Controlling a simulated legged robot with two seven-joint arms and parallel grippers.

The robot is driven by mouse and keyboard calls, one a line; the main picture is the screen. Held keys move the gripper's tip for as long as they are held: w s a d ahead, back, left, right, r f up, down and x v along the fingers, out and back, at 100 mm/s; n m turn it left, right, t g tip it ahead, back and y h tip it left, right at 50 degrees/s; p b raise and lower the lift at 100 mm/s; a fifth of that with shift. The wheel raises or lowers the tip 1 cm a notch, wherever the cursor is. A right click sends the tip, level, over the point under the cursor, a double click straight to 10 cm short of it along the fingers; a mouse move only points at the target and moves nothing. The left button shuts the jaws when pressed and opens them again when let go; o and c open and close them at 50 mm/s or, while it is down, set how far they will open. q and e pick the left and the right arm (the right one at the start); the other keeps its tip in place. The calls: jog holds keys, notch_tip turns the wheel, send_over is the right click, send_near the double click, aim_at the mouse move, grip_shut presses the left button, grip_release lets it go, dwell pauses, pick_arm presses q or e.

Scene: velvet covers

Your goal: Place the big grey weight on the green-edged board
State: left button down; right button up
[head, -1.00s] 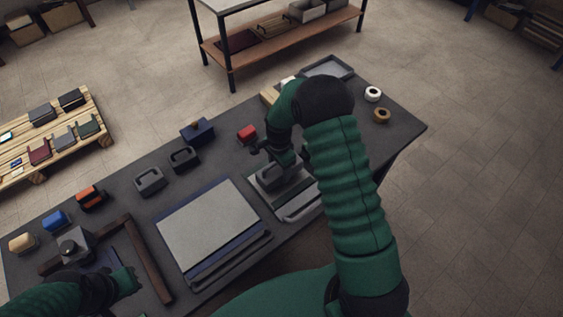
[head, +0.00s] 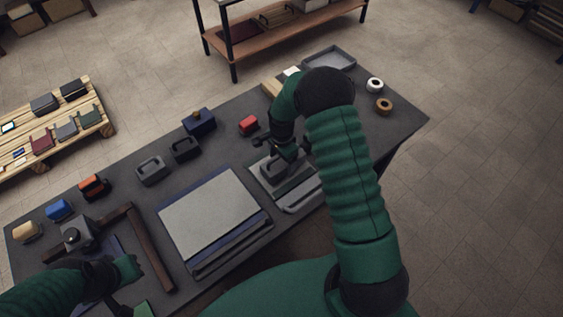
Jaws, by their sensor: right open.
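A grey weight with a handle (head: 270,174) lies on a pale board with a dark green edge (head: 296,188), right of the table's middle. My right gripper (head: 282,152) is open at the weight's handle; whether it touches it is too small to tell. My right forearm hides part of the board. Another grey weight with a handle (head: 151,170) stands on the table to the left. My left gripper (head: 122,305) is low at the front left, partly out of frame, and its jaws are unclear.
A stack of pale and blue sheets (head: 210,217) lies in the middle of the table (head: 118,178). A dark weight (head: 184,149), a blue box (head: 199,122) and a red block (head: 249,125) stand behind. A brown angled bar (head: 150,250) lies at the left.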

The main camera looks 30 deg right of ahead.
aim_at(281, 163)
notch_tip(281, 163, up, 10)
jog(key=shift+d+f+b, duration=0.1)
jog(key=shift+d+b, duration=0.05)
jog(key=shift+b, duration=0.4)
jog(key=s+a+r+n+t, duration=0.1)
jog(key=s+a+r+n, duration=0.1)
jog(key=s+a+n, duration=0.3)
jog(key=s+a+r+n+t, duration=0.1)
jog(key=s+a+r+n, duration=0.2)
jog(key=s+a+n, duration=0.3)
jog(key=s+n, duration=0.4)
jog(key=n, duration=0.2)
jog(key=shift+s+a+t, duration=0.25)
jog(key=shift+s+t, duration=0.05)
jog(key=shift+s, duration=0.1)
jog(key=shift+s+a+r, duration=0.1)
jog(key=shift+s+r, duration=0.05)
